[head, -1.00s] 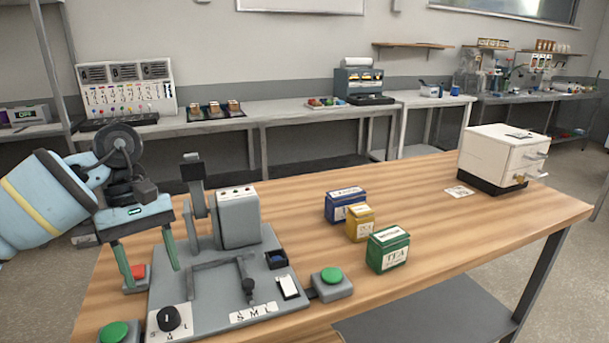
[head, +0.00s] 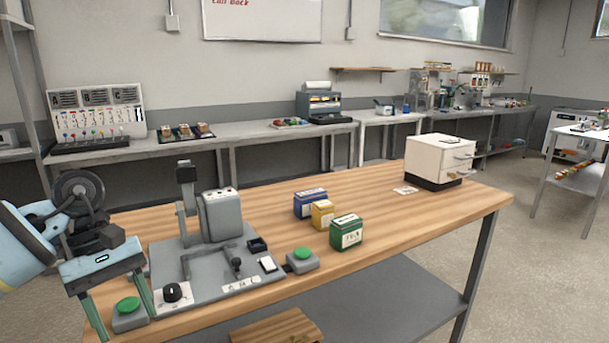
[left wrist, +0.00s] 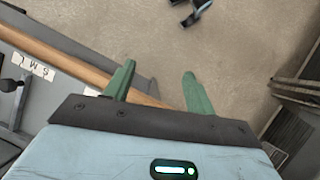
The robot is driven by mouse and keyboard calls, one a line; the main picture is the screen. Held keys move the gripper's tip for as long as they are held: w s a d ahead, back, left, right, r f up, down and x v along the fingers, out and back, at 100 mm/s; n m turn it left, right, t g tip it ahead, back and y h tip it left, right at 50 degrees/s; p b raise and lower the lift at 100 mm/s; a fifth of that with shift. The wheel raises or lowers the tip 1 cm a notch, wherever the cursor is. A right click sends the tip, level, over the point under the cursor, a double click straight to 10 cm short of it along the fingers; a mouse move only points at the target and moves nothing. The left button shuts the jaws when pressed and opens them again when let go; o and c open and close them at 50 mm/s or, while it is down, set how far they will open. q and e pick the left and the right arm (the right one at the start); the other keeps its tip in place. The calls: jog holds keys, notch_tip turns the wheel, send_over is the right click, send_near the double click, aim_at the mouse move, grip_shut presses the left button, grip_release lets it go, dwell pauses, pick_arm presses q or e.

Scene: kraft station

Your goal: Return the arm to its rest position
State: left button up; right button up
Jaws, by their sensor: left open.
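My left arm comes in at the left edge of the head view. Its gripper (head: 127,322) is open and empty, with green fingers pointing down by the near left edge of the wooden table (head: 400,222). In the left wrist view the open fingers (left wrist: 158,72) have bare floor beyond them and the table edge passing behind. A grey station (head: 205,268) with a lever, a black knob and a white S M L label stands on the table, right of the gripper. My right gripper is not in view.
Green buttons flank the station, one at its right (head: 302,255) and one close to my left gripper (head: 128,304). Blue (head: 310,205), yellow (head: 322,215) and green (head: 346,234) tins stand mid-table. A white drawer box (head: 438,160) is at the far right end. The table's right front is clear.

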pick_arm(q)
jog(key=s+d+f+n+t+h+p, duration=0.3)
jog(key=d+n+t+h, duration=0.2)
jog(key=d+n+h, duration=0.5)
jog(key=s+d+f+n+t+h+p, duration=0.2)
jog(key=s+d+f+n+t+h, duration=0.25)
jog(key=d+n, duration=0.9)
jog(key=s+a+f+n+t+y+p, duration=0.15)
jog(key=a+f+n+t+y, duration=0.35)
jog(key=n, duration=0.8)
jog(key=s+a+f+n+t+y+p, duration=0.1)
jog(key=s+a+f+n+t+y, duration=0.35)
jog(key=n, duration=0.75)
jog(key=s+a+f+n+g+y+p, duration=0.1)
jog(key=s+a+f+n+g+y, duration=0.1)
jog(key=s+f+n, duration=0.4)
jog(key=s+a+f+n+g+y+p, duration=0.1)
jog(key=s+f+n+g+y, duration=0.4)
jog(key=s, duration=0.6)
notch_tip(320, 180, down, 3)
jog(key=shift+s+a+r+n, duration=0.2)
jog(key=shift+s+a+n, duration=0.2)
jog(key=shift+a, duration=0.3)
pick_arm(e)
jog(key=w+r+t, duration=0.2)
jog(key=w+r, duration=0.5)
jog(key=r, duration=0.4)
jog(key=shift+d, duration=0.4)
